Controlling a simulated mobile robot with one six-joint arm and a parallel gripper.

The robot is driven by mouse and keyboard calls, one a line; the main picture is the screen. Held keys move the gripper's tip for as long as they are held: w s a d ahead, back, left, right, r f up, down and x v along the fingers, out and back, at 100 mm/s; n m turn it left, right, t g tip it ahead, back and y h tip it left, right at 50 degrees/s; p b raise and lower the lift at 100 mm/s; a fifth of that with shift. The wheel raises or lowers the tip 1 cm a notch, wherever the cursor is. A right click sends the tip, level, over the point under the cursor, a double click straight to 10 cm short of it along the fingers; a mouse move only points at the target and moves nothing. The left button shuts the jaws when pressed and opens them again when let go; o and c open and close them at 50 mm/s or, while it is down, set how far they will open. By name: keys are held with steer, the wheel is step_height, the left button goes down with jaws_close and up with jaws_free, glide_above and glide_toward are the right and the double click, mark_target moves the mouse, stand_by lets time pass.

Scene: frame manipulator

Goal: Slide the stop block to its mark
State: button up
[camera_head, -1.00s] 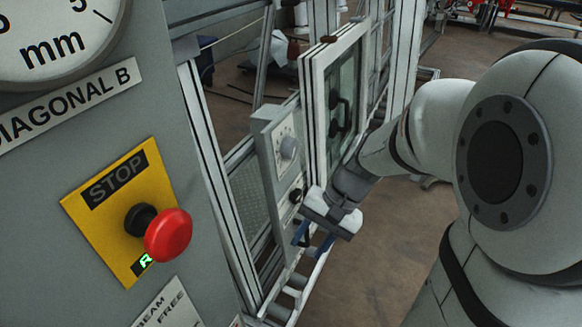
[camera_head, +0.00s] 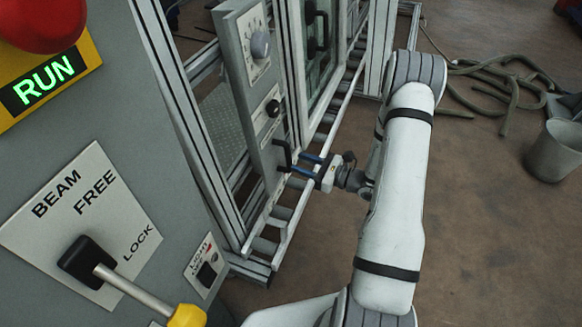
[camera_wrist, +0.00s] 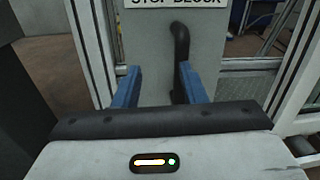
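The stop block is a grey upright panel (camera_head: 240,70) on the frame's rail, with a black bar handle (camera_head: 282,156) near its lower edge. In the wrist view its label reads STOP BLOCK (camera_wrist: 178,3), and the handle (camera_wrist: 179,45) stands upright below the label. My gripper (camera_head: 301,164) is open, its two blue fingers pointing at the handle. In the wrist view (camera_wrist: 160,88), the handle appears between the fingers, close to the right one. I cannot tell whether they touch. I cannot make out the mark.
A grey cabinet with a BEAM FREE/LOCK lever (camera_head: 90,262) and a RUN light (camera_head: 45,82) fills the left. A framed glass door (camera_head: 322,55) stands beyond the panel. Hoses (camera_head: 510,85) and a bucket (camera_head: 556,150) lie on the floor at right.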

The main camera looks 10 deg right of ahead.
mark_target(290, 161)
steer(key=w+a+f, duration=0.1)
steer(key=w, duration=0.1)
steer(key=w+a+f+m+t+b, duration=0.1)
steer(key=w, duration=0.1)
steer(key=w+a+f+m+h+b, duration=0.1)
steer(key=w, duration=0.1)
steer(key=shift+w+a+f+t, duration=0.1)
steer(key=shift+a+f+t, duration=0.1)
steer(key=shift+f+t, duration=0.15)
steer(key=shift+c, duration=0.6)
jaws_close()
